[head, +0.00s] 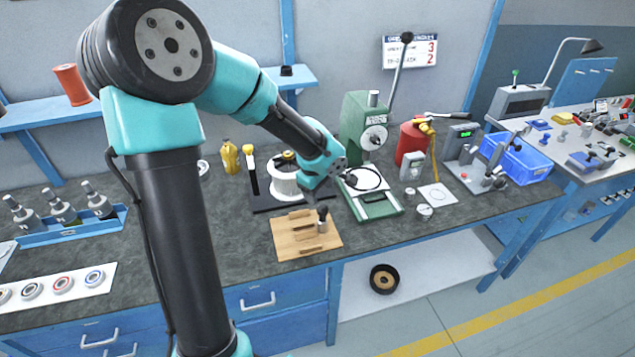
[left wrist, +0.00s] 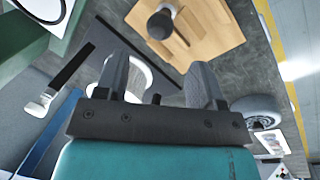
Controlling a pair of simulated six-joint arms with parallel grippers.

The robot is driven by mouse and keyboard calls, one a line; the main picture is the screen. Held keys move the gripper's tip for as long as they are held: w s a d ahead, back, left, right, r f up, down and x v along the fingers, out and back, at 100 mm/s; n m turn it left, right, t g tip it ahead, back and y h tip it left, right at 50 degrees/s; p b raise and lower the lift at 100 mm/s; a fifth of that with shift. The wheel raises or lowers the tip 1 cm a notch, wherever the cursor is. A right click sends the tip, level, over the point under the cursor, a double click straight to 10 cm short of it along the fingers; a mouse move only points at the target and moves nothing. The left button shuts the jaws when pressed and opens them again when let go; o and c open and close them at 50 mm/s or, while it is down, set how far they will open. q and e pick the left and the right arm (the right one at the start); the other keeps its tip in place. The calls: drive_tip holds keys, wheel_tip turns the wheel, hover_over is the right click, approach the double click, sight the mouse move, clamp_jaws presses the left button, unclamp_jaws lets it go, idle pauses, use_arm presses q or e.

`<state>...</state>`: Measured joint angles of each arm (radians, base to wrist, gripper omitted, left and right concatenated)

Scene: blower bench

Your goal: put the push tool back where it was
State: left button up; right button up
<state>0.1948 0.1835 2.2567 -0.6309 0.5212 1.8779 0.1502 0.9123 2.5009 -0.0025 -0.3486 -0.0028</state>
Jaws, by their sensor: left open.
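The push tool (head: 322,219) looks to be the small upright piece with a dark round top and lighter body. It stands at the right side of the wooden board (head: 287,243) near the bench's front edge. In the left wrist view its dark knob (left wrist: 160,24) shows over the board (left wrist: 218,32), beyond my fingers. My left gripper (head: 312,191) hangs just above and behind the board, small and partly hidden by its own wrist in the head view. Its two fingers (left wrist: 158,78) are apart, with nothing held between them. My right gripper is not in view.
A black plate (head: 263,201) with a white round housing (head: 285,183) stands behind the board. A green press (head: 380,207) stands close on the right. Bare bench top surrounds the board's left side.

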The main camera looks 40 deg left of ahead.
use_arm(q)
drive_tip(key=shift+s+r, duration=0.15)
drive_tip(key=shift+r, duration=0.6)
drive_tip(key=shift+s+r, duration=0.15)
drive_tip(key=shift+r, duration=0.6)
drive_tip(key=shift+f, duration=0.1)
